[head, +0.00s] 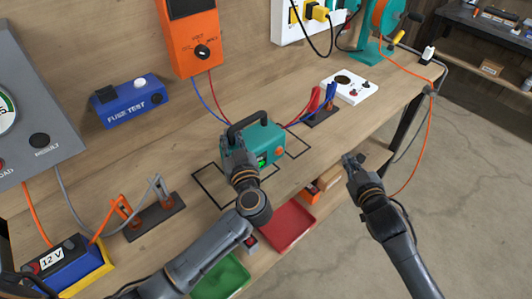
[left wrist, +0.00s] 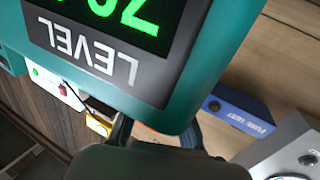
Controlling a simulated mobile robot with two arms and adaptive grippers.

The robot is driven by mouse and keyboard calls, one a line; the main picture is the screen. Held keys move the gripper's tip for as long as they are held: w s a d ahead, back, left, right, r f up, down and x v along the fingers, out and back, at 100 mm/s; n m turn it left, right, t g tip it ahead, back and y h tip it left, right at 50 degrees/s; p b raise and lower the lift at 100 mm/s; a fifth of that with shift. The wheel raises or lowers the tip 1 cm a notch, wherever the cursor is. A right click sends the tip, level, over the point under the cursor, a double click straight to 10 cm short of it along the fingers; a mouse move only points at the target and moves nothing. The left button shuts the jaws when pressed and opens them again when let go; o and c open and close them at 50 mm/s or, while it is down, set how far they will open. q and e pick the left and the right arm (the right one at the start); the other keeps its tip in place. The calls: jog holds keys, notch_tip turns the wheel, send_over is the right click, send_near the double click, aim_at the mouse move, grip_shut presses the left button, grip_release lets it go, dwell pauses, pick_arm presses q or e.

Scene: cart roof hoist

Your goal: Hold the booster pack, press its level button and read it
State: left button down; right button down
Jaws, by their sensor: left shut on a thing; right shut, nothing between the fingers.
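The booster pack (head: 264,138) is a teal box with a black carry handle (head: 250,124) on top, above the middle of the bench. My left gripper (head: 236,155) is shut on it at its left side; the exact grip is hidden. A small green display (head: 262,160) is lit on its front, with an orange round part (head: 280,153) to the right. In the left wrist view the pack (left wrist: 190,60) is close and upside down, with a LEVEL label (left wrist: 85,52) and green digits (left wrist: 125,12) cut by the top edge. My right gripper (head: 353,161) is shut and empty, clear of the pack.
Black outlined rectangles (head: 207,184) mark the bench around the pack. A blue fuse tester (head: 128,102) is at the back. Red (head: 290,227) and green (head: 222,278) trays sit lower in front.

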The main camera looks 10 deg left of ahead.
dwell(0.6)
pick_arm(q)
jog(key=c, duration=1.2)
grip_release()
